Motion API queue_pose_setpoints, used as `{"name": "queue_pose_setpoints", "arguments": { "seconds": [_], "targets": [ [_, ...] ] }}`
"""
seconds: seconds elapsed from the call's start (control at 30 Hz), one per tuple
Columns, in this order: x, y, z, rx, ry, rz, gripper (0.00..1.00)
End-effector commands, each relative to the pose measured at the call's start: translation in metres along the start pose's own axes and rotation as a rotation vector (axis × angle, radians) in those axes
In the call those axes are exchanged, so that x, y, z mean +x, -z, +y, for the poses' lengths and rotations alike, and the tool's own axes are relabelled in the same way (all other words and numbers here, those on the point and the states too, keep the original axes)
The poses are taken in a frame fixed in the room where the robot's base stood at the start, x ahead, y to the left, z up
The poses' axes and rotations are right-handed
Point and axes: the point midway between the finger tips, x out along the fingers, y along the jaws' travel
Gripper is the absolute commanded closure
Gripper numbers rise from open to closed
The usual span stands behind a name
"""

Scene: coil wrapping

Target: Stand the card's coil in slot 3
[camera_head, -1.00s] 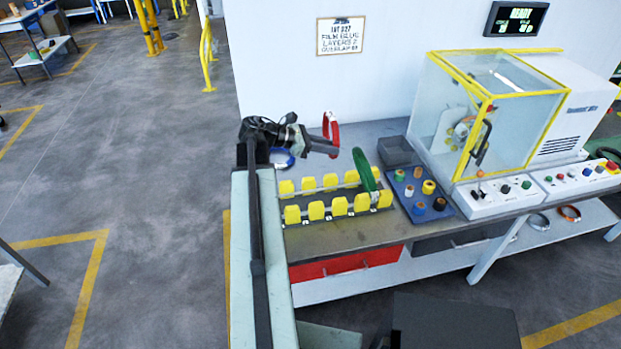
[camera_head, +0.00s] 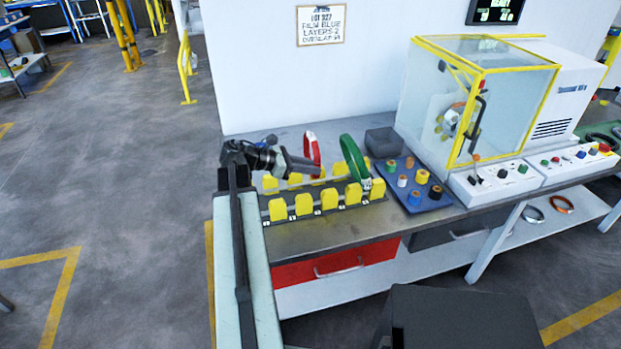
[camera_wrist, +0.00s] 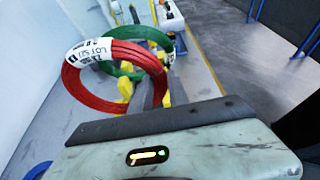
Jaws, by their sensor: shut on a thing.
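The card (camera_head: 320,24) on the wall reads LOT 327, film blue, layers 2. The red coil (camera_head: 307,146) has a white label, tilted in the wrist view (camera_wrist: 88,50); its lot number is hard to read. My gripper (camera_head: 311,167) is shut on the red coil and holds it upright over the middle of the yellow-block rack (camera_head: 330,210). The coil's lower edge is hidden behind my gripper, so I cannot tell whether it touches the rack. A green coil (camera_head: 350,155) stands in the rack further right.
Part of a blue coil (camera_wrist: 38,171) shows at the wrist view's lower left. A blue tray (camera_head: 424,205) with coloured spools and a dark grey bin (camera_head: 384,142) are right of the rack. The wrapping machine (camera_head: 480,100) stands beyond them.

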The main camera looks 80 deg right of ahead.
Motion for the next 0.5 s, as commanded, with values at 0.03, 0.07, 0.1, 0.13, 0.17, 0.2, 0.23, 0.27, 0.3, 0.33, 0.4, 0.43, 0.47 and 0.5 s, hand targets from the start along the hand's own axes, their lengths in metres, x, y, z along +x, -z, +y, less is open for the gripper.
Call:
{"name": "queue_pose_setpoints", "arguments": {
  "seconds": [0.03, 0.07, 0.1, 0.13, 0.17, 0.2, 0.23, 0.27, 0.3, 0.33, 0.4, 0.43, 0.47, 0.5],
  "targets": [
    [0.0002, 0.0000, 0.0000, 0.001, 0.000, -0.002, 1.00],
    [-0.0001, -0.0007, 0.0000, 0.001, 0.000, -0.002, 1.00],
    [-0.0004, -0.0014, 0.0001, 0.001, 0.000, -0.002, 1.00],
    [-0.0005, -0.0016, 0.0001, 0.001, 0.000, -0.002, 1.00],
    [-0.0005, -0.0017, 0.0000, 0.001, 0.000, -0.001, 1.00],
    [-0.0005, -0.0017, 0.0000, 0.001, 0.000, -0.001, 1.00],
    [-0.0005, -0.0018, 0.0000, 0.001, 0.000, -0.001, 1.00],
    [-0.0006, -0.0018, -0.0001, 0.001, -0.001, -0.001, 1.00],
    [-0.0009, -0.0020, -0.0004, 0.001, -0.003, -0.001, 1.00],
    [-0.0013, -0.0022, -0.0007, 0.001, -0.006, -0.002, 1.00],
    [-0.0013, -0.0006, -0.0009, 0.001, -0.012, -0.002, 1.00],
    [-0.0004, 0.0013, -0.0006, 0.001, -0.012, -0.002, 1.00],
    [0.0004, 0.0031, -0.0005, 0.001, -0.012, -0.002, 1.00],
    [0.0015, 0.0058, -0.0004, 0.001, -0.012, -0.002, 1.00]
  ]
}}
